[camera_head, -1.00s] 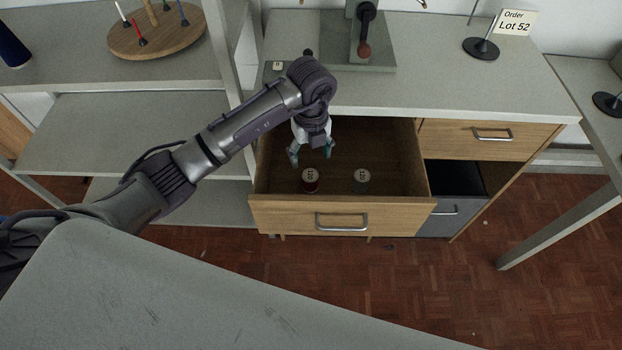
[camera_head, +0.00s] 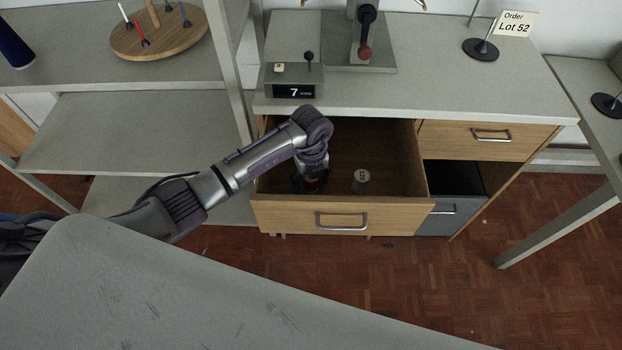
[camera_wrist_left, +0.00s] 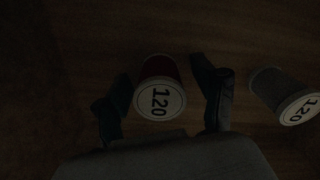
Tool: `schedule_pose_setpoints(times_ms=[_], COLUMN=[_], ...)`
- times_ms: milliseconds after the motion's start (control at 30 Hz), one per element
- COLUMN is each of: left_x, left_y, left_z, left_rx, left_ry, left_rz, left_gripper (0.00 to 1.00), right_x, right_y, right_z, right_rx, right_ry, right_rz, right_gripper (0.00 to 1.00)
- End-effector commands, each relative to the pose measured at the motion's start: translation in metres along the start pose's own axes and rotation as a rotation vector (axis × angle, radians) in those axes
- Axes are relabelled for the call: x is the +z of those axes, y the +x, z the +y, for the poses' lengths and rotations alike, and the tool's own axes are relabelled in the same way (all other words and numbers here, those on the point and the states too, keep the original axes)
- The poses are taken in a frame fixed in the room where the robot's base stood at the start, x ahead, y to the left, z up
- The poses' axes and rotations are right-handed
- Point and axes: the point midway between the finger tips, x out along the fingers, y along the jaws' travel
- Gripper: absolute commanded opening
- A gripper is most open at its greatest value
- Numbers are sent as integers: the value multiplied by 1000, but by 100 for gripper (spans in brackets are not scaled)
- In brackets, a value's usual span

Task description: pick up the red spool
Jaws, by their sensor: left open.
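The red spool (camera_wrist_left: 160,68) stands in the open drawer (camera_head: 385,150), its white top marked 120. In the left wrist view it sits between the two open fingers of my left gripper (camera_wrist_left: 165,95), with a gap visible on each side. In the head view my left gripper (camera_head: 311,184) is down inside the drawer and hides most of the red spool. A grey spool (camera_head: 361,181) stands to the right in the same drawer. It also shows in the left wrist view (camera_wrist_left: 274,84), right of the right finger, its top marked 120. My right gripper is not in view.
The drawer's front panel (camera_head: 285,217) and side walls surround the gripper closely. The countertop (camera_head: 440,85) overhangs behind, bearing a counter box (camera_head: 293,91) reading 7 and a press (camera_head: 365,45). A shelf unit (camera_head: 130,125) stands to the left.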

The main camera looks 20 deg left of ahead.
Motion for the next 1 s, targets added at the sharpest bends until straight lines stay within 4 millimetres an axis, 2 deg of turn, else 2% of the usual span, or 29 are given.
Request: schedule_pose_setpoints(times_ms=[67,400,633,733,1000], left_x=[0,0,0,1,1], left_y=[0,0,-1,-9,-60], left_z=[0,0,0,0,-1], left_rx=[0,1,0,-2,-3], left_ry=[0,0,0,0,1], left_rz=[0,0,0,-1,-4], left_gripper=[70,13,12,12,12], right_x=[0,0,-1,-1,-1], right_y=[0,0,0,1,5], right_z=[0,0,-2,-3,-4], right_rx=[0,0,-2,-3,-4], right_ry=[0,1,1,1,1], right_rz=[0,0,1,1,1], right_gripper=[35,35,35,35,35])
